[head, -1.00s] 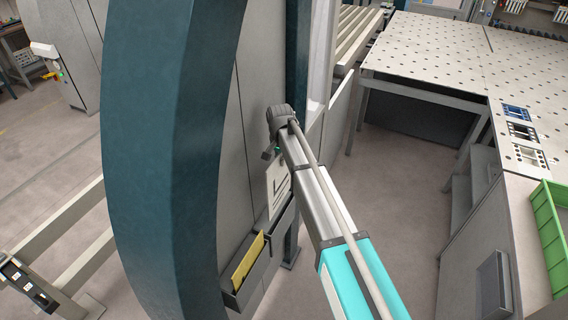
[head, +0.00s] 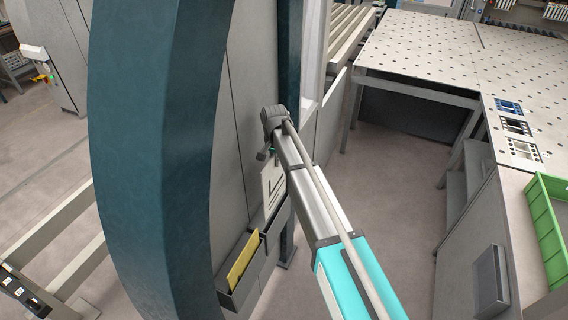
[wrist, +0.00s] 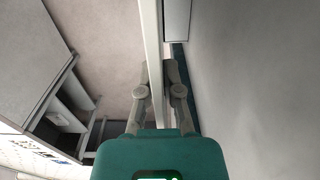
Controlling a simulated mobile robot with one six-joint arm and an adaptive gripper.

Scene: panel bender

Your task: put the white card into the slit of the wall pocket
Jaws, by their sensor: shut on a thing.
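My gripper (head: 266,154) is shut on the white card (head: 272,184), which hangs below it beside the grey machine wall and bears dark marks. In the wrist view the fingers (wrist: 160,80) close on a pale upright strip (wrist: 151,35), which looks like the card seen edge-on. The grey wall pocket (head: 280,222) is on the wall under the card. The card's lower edge overlaps the pocket's top in the head view; I cannot tell whether it is inside the slit. In the wrist view a grey box edge (wrist: 177,18), perhaps the pocket, shows near the strip.
A neighbouring grey pocket (head: 238,296) holds a yellow card (head: 242,258). The large dark teal machine frame (head: 150,160) stands at left. A perforated table (head: 430,50) and a green bin (head: 548,220) are at right. Open floor lies between.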

